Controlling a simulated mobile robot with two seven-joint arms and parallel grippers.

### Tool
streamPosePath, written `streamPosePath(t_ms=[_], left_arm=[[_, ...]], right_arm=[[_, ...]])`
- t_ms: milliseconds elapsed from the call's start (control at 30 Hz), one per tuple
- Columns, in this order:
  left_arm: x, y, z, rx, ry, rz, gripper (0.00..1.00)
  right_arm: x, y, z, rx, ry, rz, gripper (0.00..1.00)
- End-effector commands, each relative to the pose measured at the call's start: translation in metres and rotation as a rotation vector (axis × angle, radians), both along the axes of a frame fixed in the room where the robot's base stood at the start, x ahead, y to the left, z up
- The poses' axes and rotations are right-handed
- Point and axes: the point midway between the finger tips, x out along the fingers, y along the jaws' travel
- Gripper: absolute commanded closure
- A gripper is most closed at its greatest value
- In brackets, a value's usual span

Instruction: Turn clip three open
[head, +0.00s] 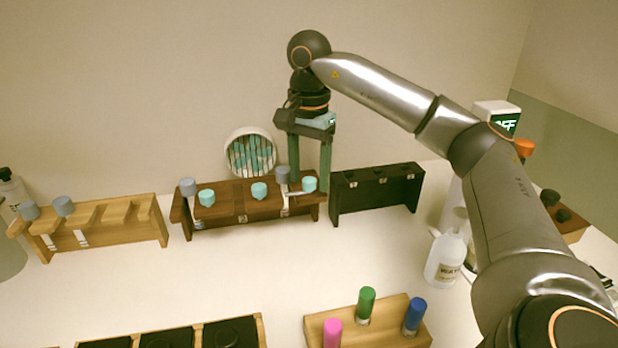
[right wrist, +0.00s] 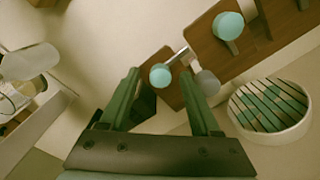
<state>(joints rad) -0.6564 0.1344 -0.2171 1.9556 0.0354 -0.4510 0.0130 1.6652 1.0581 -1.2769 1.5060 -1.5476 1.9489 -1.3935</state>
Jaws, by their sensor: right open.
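The dark brown rack (head: 250,207) stands at the back middle, with numbered places along its front. At its right end, by the number three, are a teal round cap (head: 309,184), a pale metal clip piece (head: 286,202) and a grey knob (head: 282,173). My right gripper (head: 310,187) points down over this end, open. In the right wrist view the teal cap (right wrist: 160,75) appears between the fingers, and the grey knob (right wrist: 207,83) is close to the right finger. Contact cannot be told. My left gripper is not in view.
A black rack (head: 376,190) stands just right of the brown one, and a light wooden rack (head: 100,225) stands left. A round striped holder (head: 250,153) is behind. A white bottle (head: 446,260) and a wooden block with coloured bottles (head: 378,338) are nearer. The middle table is clear.

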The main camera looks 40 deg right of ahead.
Motion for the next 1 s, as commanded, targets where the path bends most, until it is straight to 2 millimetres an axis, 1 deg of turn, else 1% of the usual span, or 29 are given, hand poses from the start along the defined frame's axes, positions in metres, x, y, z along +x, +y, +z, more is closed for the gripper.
streamPosePath(t_ms=[300,867,1000], left_arm=[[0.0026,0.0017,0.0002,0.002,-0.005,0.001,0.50],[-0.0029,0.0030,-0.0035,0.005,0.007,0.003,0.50],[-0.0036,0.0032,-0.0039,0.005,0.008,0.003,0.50]], right_arm=[[-0.0001,0.0000,-0.0027,0.001,0.000,0.000,0.37],[-0.0002,0.0002,-0.0024,0.001,0.000,0.000,1.00],[-0.0002,0.0002,-0.0023,0.001,0.001,0.000,1.00]])
